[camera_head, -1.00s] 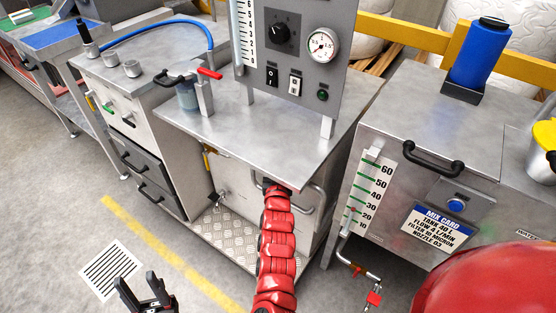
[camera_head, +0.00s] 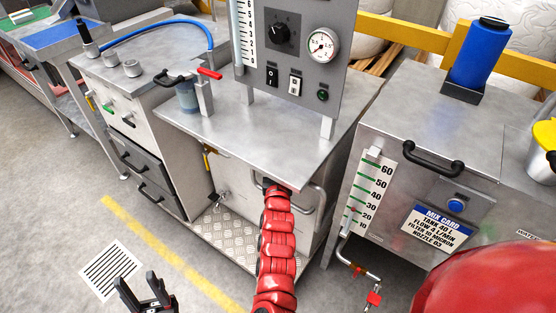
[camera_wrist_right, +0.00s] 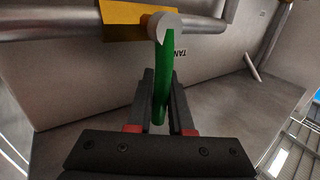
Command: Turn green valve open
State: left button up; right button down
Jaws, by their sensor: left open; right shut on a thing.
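The green valve handle (camera_wrist_right: 163,85) shows in the right wrist view as a long green lever. It hangs from a round grey hub (camera_wrist_right: 164,26) beside a yellow fitting (camera_wrist_right: 135,20) on a metal pipe. My right gripper (camera_wrist_right: 161,90) is shut on the green handle, with a dark finger on each side of it. In the head view my red right arm reaches under the middle steel bench, and the green valve and right gripper are hidden there. My left gripper (camera_head: 139,284) is open and empty at the bottom left, above the floor.
The middle bench (camera_head: 262,133) overhangs my right arm and carries a grey panel with a gauge (camera_head: 323,44). A tank with a level scale (camera_head: 368,191) stands to the right, with a red-handled valve (camera_head: 374,298) low down. Open floor lies at the lower left.

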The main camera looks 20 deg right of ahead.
jog(key=s+d+f+m+g+h+b, duration=0.1)
jog(key=s+d+f+m+h+b, duration=0.1)
jog(key=m+h+b, duration=0.5)
jog(key=s+d+f+m+g+h+b, duration=0.1)
jog(key=s+m+h+b, duration=0.3)
jog(key=m+b, duration=0.9)
jog(key=shift+d+f+m+h, duration=0.85)
jog(key=shift+m+h, duration=0.65)
jog(key=shift+m, duration=0.9)
jog(key=shift+s+d+r, duration=0.1)
jog(key=c, duration=0.8)
grip_release()
